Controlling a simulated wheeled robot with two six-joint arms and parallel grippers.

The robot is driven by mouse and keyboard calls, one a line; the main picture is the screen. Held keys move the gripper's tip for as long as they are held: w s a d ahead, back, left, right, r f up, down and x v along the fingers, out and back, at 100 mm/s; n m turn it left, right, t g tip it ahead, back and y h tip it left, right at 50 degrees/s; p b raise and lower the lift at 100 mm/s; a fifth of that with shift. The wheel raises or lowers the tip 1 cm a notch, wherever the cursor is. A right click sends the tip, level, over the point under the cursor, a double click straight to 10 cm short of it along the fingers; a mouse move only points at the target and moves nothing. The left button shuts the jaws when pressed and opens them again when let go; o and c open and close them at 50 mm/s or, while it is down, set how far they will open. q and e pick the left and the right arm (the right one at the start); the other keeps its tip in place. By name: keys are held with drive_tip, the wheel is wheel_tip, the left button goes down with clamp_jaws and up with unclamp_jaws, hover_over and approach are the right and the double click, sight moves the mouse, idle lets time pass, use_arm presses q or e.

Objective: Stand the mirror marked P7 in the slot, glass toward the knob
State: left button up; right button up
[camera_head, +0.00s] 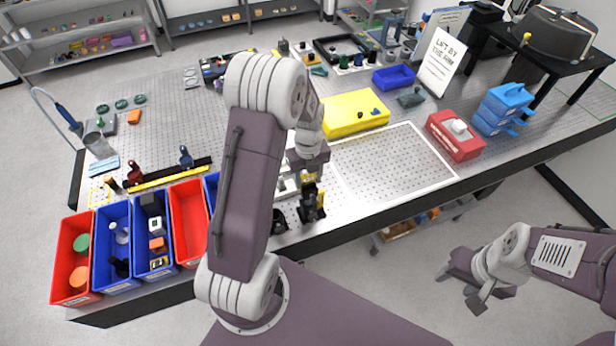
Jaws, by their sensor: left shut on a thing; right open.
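My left arm crosses the middle of the head view, and its gripper (308,178) is over the near edge of the perforated bench. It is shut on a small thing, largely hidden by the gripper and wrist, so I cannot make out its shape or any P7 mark. A black stand with yellow parts (311,205) is right below the gripper at the bench edge; I cannot tell whether they touch. I cannot pick out the slot or its knob. My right gripper (473,283) is open and empty, off the bench at the lower right.
Red and blue bins (75,292) line the front left edge. A yellow box (352,112), a blue tray (394,77), a red box (455,140) and blue stacked cases (503,108) stand right of my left arm. A white-outlined area (400,165) of bench is bare.

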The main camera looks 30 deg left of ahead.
use_arm(q)
drive_tip(key=shift+f, duration=0.1)
drive_tip(key=o, duration=1.4)
drive_tip(key=shift+o, duration=0.2)
